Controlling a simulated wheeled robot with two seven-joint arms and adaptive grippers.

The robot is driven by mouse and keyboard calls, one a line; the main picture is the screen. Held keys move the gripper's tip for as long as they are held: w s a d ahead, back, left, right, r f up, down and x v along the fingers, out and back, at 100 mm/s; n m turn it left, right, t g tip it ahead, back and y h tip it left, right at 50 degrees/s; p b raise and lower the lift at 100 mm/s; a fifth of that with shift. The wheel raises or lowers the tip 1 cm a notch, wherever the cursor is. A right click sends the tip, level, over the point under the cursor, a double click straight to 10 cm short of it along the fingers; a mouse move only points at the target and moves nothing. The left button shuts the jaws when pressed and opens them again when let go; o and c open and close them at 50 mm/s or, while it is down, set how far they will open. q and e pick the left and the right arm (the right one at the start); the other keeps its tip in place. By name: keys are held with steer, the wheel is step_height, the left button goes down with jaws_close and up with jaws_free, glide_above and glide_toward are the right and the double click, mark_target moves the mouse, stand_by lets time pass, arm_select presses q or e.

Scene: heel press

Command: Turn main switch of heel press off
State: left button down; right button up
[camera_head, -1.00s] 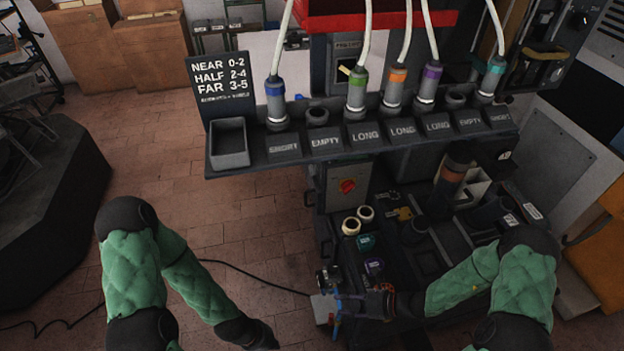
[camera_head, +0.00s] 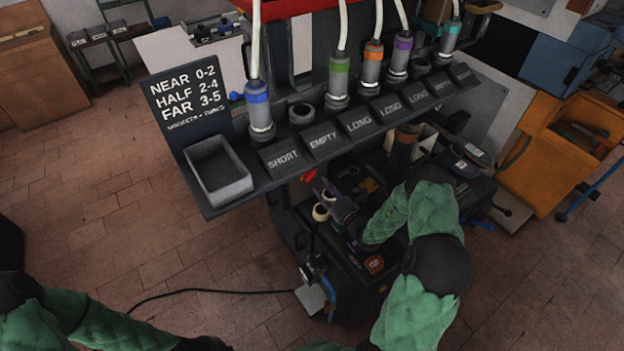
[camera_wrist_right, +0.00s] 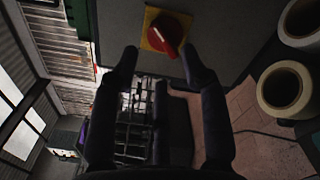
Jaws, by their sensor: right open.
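The main switch is a red rotary knob on a yellow plate, set in a grey panel. It shows in the right wrist view (camera_wrist_right: 168,32), with a pale mark on the knob, and partly in the head view (camera_head: 309,175) below the shelf. My right gripper (camera_wrist_right: 161,58) is open and empty. Its fingertips lie either side of the knob's lower side in the wrist view; I cannot tell whether they touch it. In the head view the right gripper (camera_head: 328,196) is beside the switch, under the shelf edge. My left arm is low at the left, its hand (camera_head: 205,343) dark at the bottom edge.
A shelf (camera_head: 290,158) with labelled slots and several hoses overhangs the switch. Pale rolls (camera_wrist_right: 284,88) stand close to the right gripper. A grey tray (camera_head: 219,172) sits at the shelf's left end. The floor at left is open, crossed by a cable (camera_head: 215,291).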

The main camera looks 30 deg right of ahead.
mark_target(313, 176)
steer(key=w, duration=0.2)
steer(key=w+b, duration=0.1)
steer(key=w, duration=0.3)
steer(key=shift+w+a, duration=0.25)
steer(key=shift+a, duration=0.05)
jaws_close()
